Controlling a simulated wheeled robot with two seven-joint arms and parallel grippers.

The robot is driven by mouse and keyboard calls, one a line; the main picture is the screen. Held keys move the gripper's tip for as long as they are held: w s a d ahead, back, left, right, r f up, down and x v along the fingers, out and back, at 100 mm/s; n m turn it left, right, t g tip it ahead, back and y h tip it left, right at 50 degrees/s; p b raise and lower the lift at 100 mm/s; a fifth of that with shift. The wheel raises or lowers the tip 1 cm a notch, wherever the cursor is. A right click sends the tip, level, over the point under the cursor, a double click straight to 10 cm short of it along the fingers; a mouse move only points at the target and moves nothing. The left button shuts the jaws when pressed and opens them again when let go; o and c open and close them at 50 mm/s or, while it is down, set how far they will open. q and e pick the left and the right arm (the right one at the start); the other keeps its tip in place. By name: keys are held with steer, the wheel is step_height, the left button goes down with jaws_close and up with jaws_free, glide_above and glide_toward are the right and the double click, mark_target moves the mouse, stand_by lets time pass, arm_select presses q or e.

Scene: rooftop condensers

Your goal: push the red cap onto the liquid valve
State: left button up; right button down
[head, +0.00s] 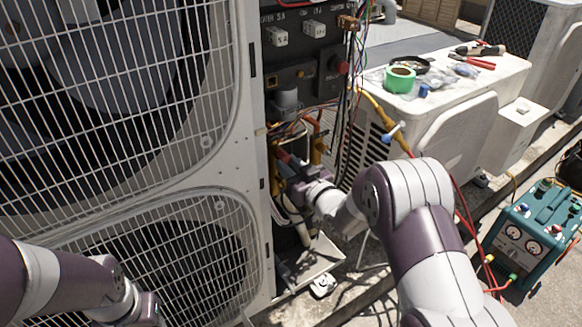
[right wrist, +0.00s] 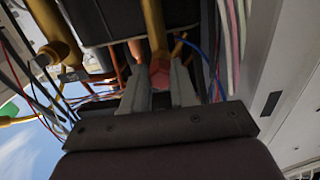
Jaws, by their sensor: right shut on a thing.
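The red cap (right wrist: 158,76) is between the two fingertips of my right gripper (right wrist: 158,88) in the right wrist view, and the gripper is shut on it. A brass valve body (right wrist: 153,30) lines up directly behind the cap; whether cap and valve touch or a gap remains, I cannot tell. In the head view my right gripper (head: 287,168) reaches into the open service bay of the condenser, among pipes and wires. There the cap and the valve end are mostly hidden. Part of my left gripper (head: 150,308) shows at the bottom left, and its jaws are not clear.
Another brass pipe (right wrist: 58,45) and loose wires crowd the left of the wrist view. The condenser's fan grille (head: 110,110) fills the left of the head view. A white unit (head: 455,95) with green tape (head: 399,79) and tools stands behind; a teal machine (head: 535,230) sits right.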

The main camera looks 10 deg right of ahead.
steer(key=c, duration=0.8)
jaws_free()
